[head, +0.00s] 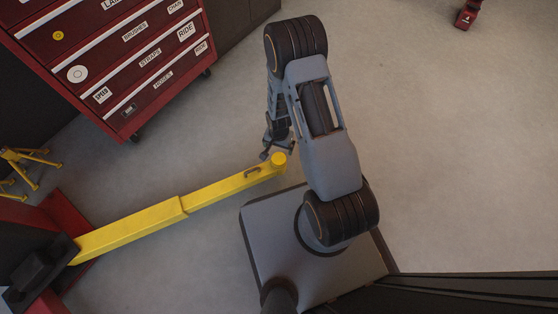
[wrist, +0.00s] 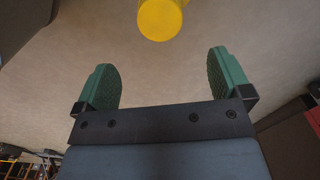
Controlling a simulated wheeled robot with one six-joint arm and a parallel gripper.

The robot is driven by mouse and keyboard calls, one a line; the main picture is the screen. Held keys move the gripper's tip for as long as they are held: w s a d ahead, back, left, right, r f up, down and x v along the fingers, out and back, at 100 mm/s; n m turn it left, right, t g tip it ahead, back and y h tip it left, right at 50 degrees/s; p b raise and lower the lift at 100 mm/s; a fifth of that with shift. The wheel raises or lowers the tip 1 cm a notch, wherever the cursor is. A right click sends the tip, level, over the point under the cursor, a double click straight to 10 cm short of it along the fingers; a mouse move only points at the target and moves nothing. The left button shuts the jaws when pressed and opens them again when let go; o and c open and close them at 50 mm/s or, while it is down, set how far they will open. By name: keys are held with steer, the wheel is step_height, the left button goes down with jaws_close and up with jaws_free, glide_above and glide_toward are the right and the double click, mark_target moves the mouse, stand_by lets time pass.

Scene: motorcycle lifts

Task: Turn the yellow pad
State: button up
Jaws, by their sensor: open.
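The yellow pad (head: 278,159) is a small round cap at the free end of a long yellow lift arm (head: 160,216) in the head view. In the wrist view the pad (wrist: 160,18) shows as a yellow cylinder at the top centre, partly cut off by the frame edge. My gripper (head: 271,151) is just to the left of the pad and above it in the head view. In the wrist view its two green fingers (wrist: 163,68) are spread wide with nothing between them. The pad lies beyond the fingertips, roughly centred between them, and apart from both.
A red tool cabinet (head: 120,55) with labelled drawers stands at upper left. A red and black lift post (head: 55,255) carries the yellow arm at lower left. A yellow stand (head: 28,160) is at the far left. Open grey floor (head: 440,130) lies on the right.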

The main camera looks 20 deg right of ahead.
mark_target(279, 158)
step_height(279, 158, down, 11)
steer(key=b, duration=0.4)
steer(key=shift+b, duration=0.35)
steer(key=c, duration=0.9)
steer(key=shift+n, duration=0.3)
